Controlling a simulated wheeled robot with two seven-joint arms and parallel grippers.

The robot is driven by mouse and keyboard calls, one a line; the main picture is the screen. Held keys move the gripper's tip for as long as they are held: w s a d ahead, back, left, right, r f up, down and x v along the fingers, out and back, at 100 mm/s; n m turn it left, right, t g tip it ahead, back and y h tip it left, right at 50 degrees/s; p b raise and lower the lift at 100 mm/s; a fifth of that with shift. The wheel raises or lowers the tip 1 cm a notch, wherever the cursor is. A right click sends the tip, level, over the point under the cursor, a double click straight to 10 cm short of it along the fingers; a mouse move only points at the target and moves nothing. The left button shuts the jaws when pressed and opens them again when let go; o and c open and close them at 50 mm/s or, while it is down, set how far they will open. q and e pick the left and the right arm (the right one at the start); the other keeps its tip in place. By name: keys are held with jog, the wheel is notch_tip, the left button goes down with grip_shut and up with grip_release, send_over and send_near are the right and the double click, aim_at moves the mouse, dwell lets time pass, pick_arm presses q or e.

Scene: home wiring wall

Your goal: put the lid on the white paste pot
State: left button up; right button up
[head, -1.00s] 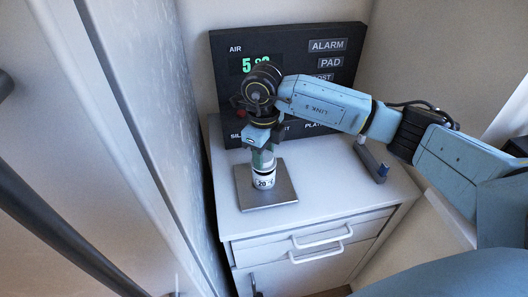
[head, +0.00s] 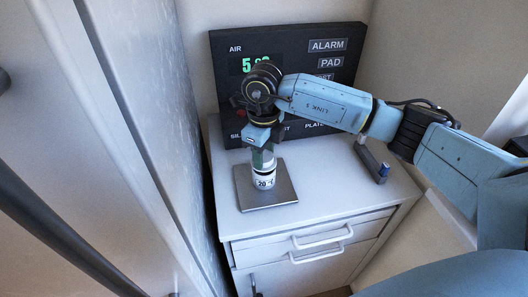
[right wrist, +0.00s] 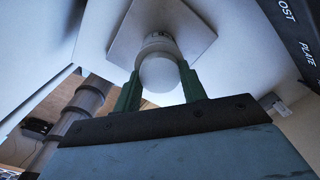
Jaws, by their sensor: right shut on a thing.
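The white paste pot (head: 264,183), with a dark "20" label, stands upright on a grey square plate (head: 283,189) on the cabinet top. My right gripper (head: 263,161) points down directly over the pot. In the right wrist view its green fingers (right wrist: 160,88) are shut on a round white lid (right wrist: 159,73). The pot (right wrist: 157,41) shows just beyond the lid, largely covered by it. I cannot tell whether lid and pot touch. In the head view the fingers mostly hide the lid. My left gripper is not in view.
A black panel (head: 337,62) with a green display and labels stands behind the cabinet (head: 330,212). A small dark fixture with a blue end (head: 382,170) lies to the right of the plate. A tall pale panel (head: 150,120) stands close on the left.

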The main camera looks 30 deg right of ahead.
jog(key=shift+f+b, duration=0.7)
jog(key=shift+f, duration=0.2)
jog(key=o, duration=1.1)
notch_tip(320, 180, up, 13)
jog(key=shift+a+r, duration=0.1)
jog(key=shift+r, duration=0.1)
jog(key=shift+s, duration=0.1)
